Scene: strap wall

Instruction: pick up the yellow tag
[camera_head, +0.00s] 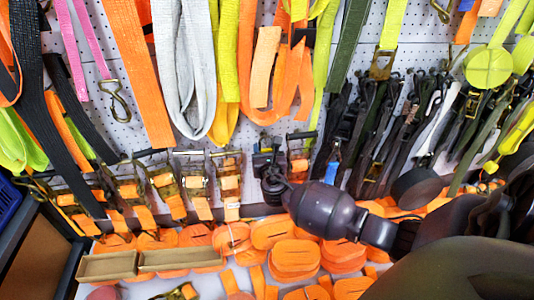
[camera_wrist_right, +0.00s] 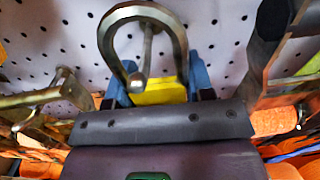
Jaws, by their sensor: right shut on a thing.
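The yellow tag (camera_wrist_right: 162,92) shows in the right wrist view as a small yellow block between the blue fingertips of my right gripper (camera_wrist_right: 158,90). The gripper is shut on it, close to the white pegboard. A curved metal hook (camera_wrist_right: 182,42) overlaps the tag's upper left in that view. In the head view my right gripper (camera_head: 268,170) reaches in from the right to the lower edge of the pegboard. I cannot make out the tag there. My left gripper is not in view.
Straps in orange, grey (camera_head: 184,70), yellow and black hang on the pegboard (camera_head: 345,45). Ratchet buckles (camera_head: 195,178) line its lower edge on both sides of my right gripper. Coiled orange straps (camera_head: 295,258) and cardboard trays (camera_head: 107,266) lie below.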

